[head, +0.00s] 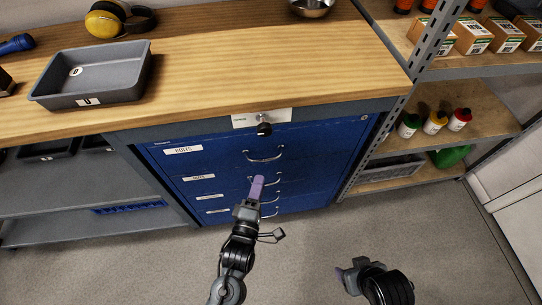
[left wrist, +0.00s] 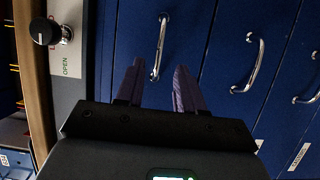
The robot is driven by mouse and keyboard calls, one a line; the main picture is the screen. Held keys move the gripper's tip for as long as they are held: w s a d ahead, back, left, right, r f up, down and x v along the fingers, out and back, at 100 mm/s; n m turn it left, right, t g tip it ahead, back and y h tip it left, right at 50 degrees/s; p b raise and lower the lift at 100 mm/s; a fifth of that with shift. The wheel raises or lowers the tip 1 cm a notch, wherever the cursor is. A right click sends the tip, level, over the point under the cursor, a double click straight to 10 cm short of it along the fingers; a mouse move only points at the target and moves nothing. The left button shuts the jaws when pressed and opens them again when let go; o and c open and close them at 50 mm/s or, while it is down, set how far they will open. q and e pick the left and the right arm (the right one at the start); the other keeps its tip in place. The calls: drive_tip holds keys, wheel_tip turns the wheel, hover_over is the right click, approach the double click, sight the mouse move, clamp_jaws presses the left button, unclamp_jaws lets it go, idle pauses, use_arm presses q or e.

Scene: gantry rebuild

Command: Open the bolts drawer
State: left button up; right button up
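The bolts drawer (head: 215,148) is the top drawer of the blue cabinet, with a white BOLTS label (head: 183,150) at its left. It looks shut. Its curved metal handle (head: 263,156) also shows in the left wrist view (left wrist: 161,45). My left gripper (head: 259,182) is in front of the cabinet, below that handle in the head view. In the left wrist view my left gripper (left wrist: 160,70) has its purple fingers apart, with the handle seen between them; contact cannot be told. My right gripper (head: 347,276) is low over the floor; its fingers are unclear.
Lower drawers with similar handles (left wrist: 257,65) sit close below. A black knob (head: 264,130) on a white plate (head: 279,116) is above the bolts drawer. A grey tray (head: 136,82) and yellow earmuffs (head: 103,20) lie on the wooden worktop. A shelf rack stands at right.

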sight(267, 159)
use_arm(q)
drive_tip(key=b+x, duration=0.3)
drive_tip(key=x, duration=0.6)
drive_tip(key=shift+w+b, duration=0.1)
drive_tip(key=shift+b, duration=0.25)
drive_tip(key=shift+w, duration=0.15)
drive_tip(key=shift+w+d, duration=0.15)
drive_tip(key=shift+d, duration=0.15)
use_arm(e)
wheel_tip(267, 159, down, 4)
drive_tip(key=shift+d+f, duration=0.15)
use_arm(q)
drive_tip(key=shift+a, duration=0.15)
drive_tip(key=shift+c, duration=1.1)
clamp_jaws()
use_arm(e)
drive_tip(key=shift+a, duration=0.2)
